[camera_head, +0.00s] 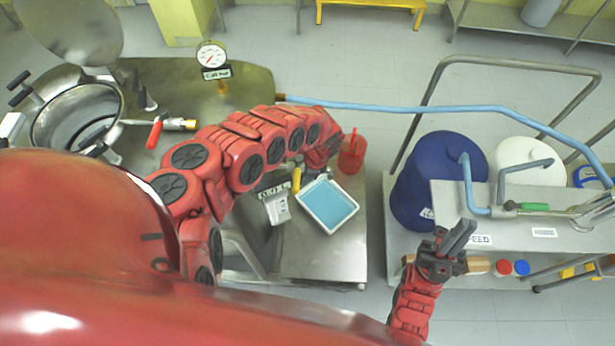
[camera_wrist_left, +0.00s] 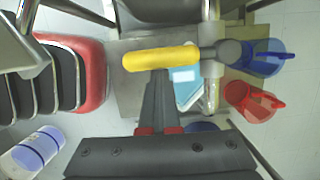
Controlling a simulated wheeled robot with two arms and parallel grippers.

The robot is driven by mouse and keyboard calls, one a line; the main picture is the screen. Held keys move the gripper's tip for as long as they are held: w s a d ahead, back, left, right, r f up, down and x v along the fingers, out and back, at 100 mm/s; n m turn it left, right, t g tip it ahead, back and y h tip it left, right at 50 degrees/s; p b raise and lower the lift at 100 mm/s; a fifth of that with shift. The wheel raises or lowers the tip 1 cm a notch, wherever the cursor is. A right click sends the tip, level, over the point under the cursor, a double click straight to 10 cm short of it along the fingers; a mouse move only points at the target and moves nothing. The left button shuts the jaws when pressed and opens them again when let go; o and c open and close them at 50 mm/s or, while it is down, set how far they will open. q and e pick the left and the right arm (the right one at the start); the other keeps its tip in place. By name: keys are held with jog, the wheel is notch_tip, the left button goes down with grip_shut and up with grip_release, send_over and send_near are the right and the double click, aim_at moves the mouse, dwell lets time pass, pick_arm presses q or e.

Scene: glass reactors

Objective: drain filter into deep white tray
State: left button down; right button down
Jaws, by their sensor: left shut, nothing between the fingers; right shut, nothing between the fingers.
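The deep white tray (camera_head: 355,202) sits on the metal bench in the head view, with a light blue surface inside. Part of it shows behind my left fingers in the left wrist view (camera_wrist_left: 185,101). A yellow valve handle (camera_wrist_left: 150,59) on a metal pipe lies across the wrist view just beyond my left fingertips; its end also shows in the head view (camera_head: 296,178). My left gripper (camera_wrist_left: 161,76) is shut and empty, close to the handle; I cannot tell whether it touches. My arm hides it in the head view. My right gripper (camera_head: 458,236) is shut and empty. The filter body cannot be made out clearly.
A red jug (camera_head: 352,154) stands behind the tray; a blue jug (camera_wrist_left: 265,57) shows beside it in the wrist view. A small labelled unit (camera_head: 277,208) stands left of the tray. A cart (camera_head: 390,235) with a blue drum (camera_head: 430,185) stands at right, near my right gripper.

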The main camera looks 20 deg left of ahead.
pick_arm(q)
jog(key=shift+a, duration=0.15)
jog(key=w+d+r+b, duration=0.1)
jog(key=d+r+b, duration=0.1)
jog(key=d+r, duration=0.4)
jog(key=v, duration=0.3)
jog(key=shift+w, duration=0.25)
jog(key=shift+s, duration=0.1)
